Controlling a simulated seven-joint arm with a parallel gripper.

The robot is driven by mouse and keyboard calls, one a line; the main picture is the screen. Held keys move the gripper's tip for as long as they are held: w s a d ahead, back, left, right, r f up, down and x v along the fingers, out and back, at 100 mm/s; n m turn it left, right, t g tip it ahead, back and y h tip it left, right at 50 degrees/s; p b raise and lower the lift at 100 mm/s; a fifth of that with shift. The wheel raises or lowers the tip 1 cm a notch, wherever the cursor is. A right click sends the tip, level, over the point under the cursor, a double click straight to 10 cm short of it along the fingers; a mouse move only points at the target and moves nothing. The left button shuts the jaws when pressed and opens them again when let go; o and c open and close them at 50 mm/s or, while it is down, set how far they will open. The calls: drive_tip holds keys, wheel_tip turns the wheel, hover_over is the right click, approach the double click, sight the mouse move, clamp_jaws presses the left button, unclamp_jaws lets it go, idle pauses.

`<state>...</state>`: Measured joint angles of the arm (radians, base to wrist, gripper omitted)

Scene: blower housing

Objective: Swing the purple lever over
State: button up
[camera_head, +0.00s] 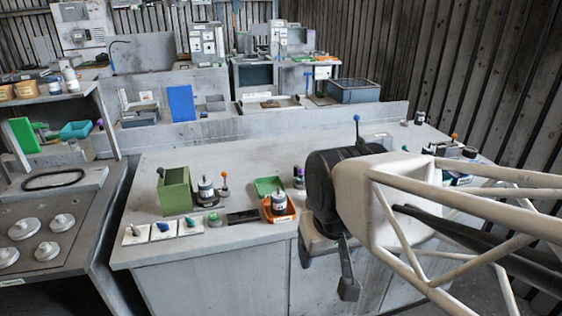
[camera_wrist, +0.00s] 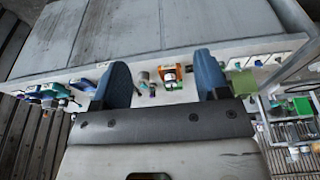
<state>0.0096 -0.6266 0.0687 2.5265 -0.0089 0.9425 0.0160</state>
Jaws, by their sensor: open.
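A small purple-topped piece (camera_head: 298,171), perhaps the purple lever, stands on the counter just right of the orange tray and left of my arm. A small purple spot (camera_wrist: 152,89) also shows between the fingers in the wrist view; its shape is too small to make out. My gripper (camera_wrist: 162,62) is open, with two blue fingers wide apart and nothing between their tips. In the head view the gripper (camera_head: 347,283) hangs at the counter's front edge, partly hidden by my own arm.
An orange tray (camera_head: 290,212) with a white jar stands left of my arm. A blue-knobbed lever (camera_head: 357,120) stands behind my arm. The counter's back (camera_head: 240,155) is clear.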

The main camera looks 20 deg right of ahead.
drive_tip(key=shift+w+r, duration=0.15)
drive_tip(key=shift+w, duration=0.25)
drive_tip(key=shift+c, duration=1.1)
drive_tip(key=shift+m+g, duration=0.3)
drive_tip(key=w+r, duration=0.1)
drive_tip(key=w, duration=0.3)
drive_tip(key=w+d+r, duration=0.1)
drive_tip(key=w, duration=0.3)
drive_tip(key=w+d+r, duration=0.1)
drive_tip(key=w, duration=0.3)
drive_tip(key=shift+w, duration=0.35)
drive_tip(key=m+g+y, duration=0.1)
drive_tip(key=g+y, duration=0.1)
hover_over(299, 172)
drive_tip(key=d, duration=0.3)
drive_tip(key=f, duration=1.4)
drive_tip(key=shift+w+a+f, duration=0.1)
drive_tip(key=shift+w, duration=0.1)
drive_tip(key=shift+f, duration=0.1)
drive_tip(key=shift+w+a+f, duration=0.1)
drive_tip(key=shift+a+f, duration=0.15)
drive_tip(key=shift+f, duration=1)
drive_tip(key=shift+a+f, duration=0.25)
drive_tip(key=shift+f, duration=1)
drive_tip(key=shift+w+a+f, duration=0.1)
drive_tip(key=shift+a+f, duration=0.15)
drive_tip(key=shift+f, duration=1)
drive_tip(key=shift+c, duration=0.2)
